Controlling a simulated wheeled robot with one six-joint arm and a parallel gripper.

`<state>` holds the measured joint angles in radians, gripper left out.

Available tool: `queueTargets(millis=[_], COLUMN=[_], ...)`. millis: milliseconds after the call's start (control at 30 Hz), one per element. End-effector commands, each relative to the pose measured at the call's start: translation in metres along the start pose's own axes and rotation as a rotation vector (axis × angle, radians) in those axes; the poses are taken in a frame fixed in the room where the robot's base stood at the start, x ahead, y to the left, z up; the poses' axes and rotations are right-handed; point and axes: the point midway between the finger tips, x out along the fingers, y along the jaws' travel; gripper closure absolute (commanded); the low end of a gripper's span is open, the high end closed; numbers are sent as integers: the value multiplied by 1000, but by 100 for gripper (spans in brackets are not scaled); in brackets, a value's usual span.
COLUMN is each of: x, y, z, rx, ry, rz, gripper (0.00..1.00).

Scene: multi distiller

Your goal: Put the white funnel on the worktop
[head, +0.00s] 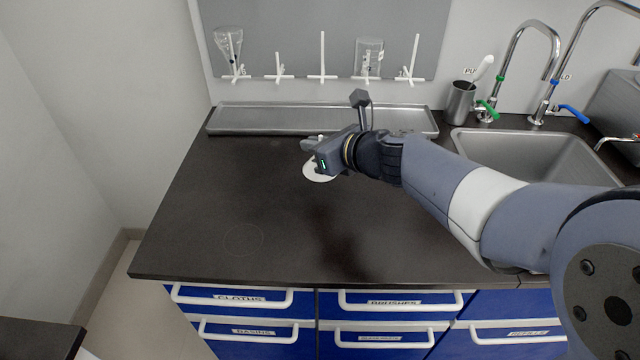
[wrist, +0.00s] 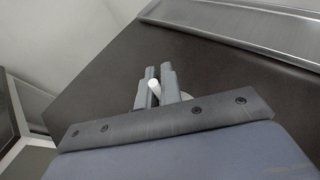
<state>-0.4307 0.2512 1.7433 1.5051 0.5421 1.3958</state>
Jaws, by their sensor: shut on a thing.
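The white funnel (head: 318,175) shows in the head view as a pale round rim below my gripper, wide side down. My gripper (head: 311,147) is shut on its narrow stem, which shows as a white tip between the two fingers in the wrist view (wrist: 155,86). My fingers and wrist hide part of the funnel. It is over the back part of the dark worktop (head: 215,205), in front of the metal tray. I cannot tell whether its rim touches the worktop or hangs just above it.
A long metal tray (head: 270,119) lies along the back, below a grey peg panel (head: 290,45) holding glassware. A sink (head: 535,160) with taps and a metal cup (head: 460,103) are at the right. The worktop's left and front are clear, with a faint circle marked there.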

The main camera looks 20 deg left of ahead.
Motion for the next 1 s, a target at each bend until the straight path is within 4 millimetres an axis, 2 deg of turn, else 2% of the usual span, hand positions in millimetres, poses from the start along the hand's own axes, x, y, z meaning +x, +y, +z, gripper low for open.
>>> queueTargets(millis=[33,167,467,900,933,1000], x=[5,9,26,28,28,28], y=[0,0,0,-1,-1,-1], z=[-12,-21,-63,-69,-68,-67], rx=[3,1,1,0,0,0], ry=[2,0,1,-1,-1,-1], rz=[0,-1,0,-1,-1,-1], gripper=[100,100,100,100,94,88])
